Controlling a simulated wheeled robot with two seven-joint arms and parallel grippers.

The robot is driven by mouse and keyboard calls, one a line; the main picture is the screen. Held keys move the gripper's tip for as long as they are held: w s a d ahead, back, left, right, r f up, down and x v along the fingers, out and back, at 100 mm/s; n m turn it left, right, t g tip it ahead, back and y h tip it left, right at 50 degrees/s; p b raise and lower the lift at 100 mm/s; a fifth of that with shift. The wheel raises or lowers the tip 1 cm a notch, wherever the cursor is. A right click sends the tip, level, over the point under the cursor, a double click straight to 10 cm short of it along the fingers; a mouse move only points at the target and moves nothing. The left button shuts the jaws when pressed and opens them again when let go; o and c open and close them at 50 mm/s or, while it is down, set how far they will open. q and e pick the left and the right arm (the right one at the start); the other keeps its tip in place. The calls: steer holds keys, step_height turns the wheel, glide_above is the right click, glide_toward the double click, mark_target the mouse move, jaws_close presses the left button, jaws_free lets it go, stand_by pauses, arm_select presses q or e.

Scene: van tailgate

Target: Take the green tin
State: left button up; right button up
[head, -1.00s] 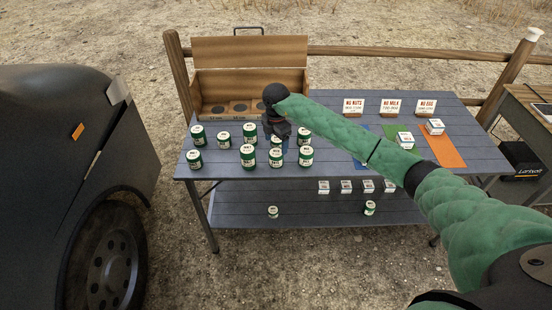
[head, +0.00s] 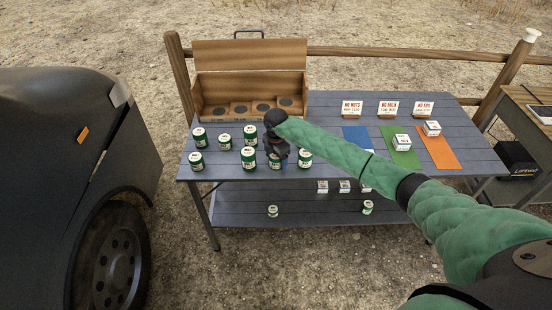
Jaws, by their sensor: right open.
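Several green tins with white lids and labels stand upright in two rows on the left half of the grey table (head: 340,178). One green tin (head: 248,158) stands in the front row just left of my right gripper (head: 279,160). Another front-row tin (head: 305,158) stands just right of it. My right gripper is open and points down over the front row. It partly hides a front-row tin (head: 275,166) and some of the back row. I cannot tell whether its fingers touch that tin. My left gripper is out of view.
An open wooden box (head: 250,88) with round holes stands behind the tins. Three signs, blue, green and orange mats (head: 436,150) and small white boxes (head: 401,141) are at the right. Two small tins (head: 272,211) and white boxes are on the lower shelf. A dark vehicle (head: 60,150) is at left.

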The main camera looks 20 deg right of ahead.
steer(key=shift+f, duration=0.1)
steer(key=c, duration=1.1)
